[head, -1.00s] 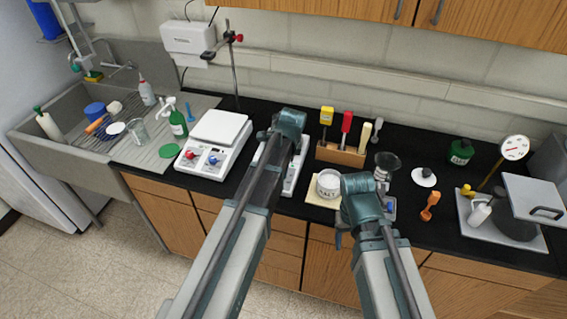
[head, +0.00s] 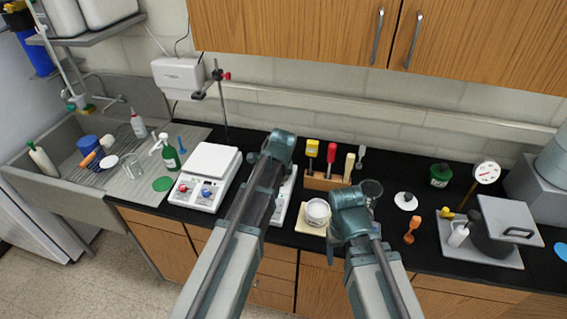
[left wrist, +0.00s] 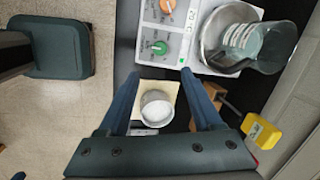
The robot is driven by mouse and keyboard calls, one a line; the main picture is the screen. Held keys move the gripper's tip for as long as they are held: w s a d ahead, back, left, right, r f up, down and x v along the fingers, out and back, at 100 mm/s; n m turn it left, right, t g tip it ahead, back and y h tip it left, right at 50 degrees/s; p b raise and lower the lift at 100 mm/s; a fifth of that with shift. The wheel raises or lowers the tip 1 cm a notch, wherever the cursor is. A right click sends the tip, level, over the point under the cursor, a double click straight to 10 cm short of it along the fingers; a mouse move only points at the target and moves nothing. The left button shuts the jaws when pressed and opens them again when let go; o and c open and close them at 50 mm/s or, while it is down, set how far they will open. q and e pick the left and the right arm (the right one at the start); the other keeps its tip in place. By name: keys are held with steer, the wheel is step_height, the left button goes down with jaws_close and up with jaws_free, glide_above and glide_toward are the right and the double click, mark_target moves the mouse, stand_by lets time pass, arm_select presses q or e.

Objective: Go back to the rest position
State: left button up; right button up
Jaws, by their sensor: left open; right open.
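In the head view my left arm reaches over the counter, and its gripper is hidden behind the arm. In the left wrist view my left gripper (left wrist: 161,78) is open with nothing between its fingers. A small cup with white content (left wrist: 157,107) shows between the fingers, beyond and apart from them, on a pale yellow pad (left wrist: 172,88). In the head view the cup (head: 317,211) stands just left of my right arm's end. My right gripper (head: 334,246) hangs low in front of the counter edge, only partly visible. I see nothing held in it.
A white scale (head: 205,175) stands left of my left arm; a second device (head: 284,200) is partly behind it. A rack with colored handles (head: 325,182) is behind the cup. A glass beaker (left wrist: 265,45) and metal bowl (left wrist: 222,57) show in the left wrist view. Cabinets (head: 300,30) hang above.

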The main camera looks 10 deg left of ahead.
arm_select(q)
steer(key=s+d+f+n+g+b, duration=0.1)
steer(key=s+d+f+n+b, duration=0.4)
steer(key=s+f+b, duration=0.3)
steer(key=s+d+f+n+g+b, duration=0.1)
steer(key=s+d+f+n+b, duration=0.5)
steer(key=s, duration=0.7)
step_height(320, 180, down, 3)
steer(key=shift+s+r+b, duration=0.1)
steer(key=shift+s+b, duration=0.1)
steer(key=shift+b, duration=1)
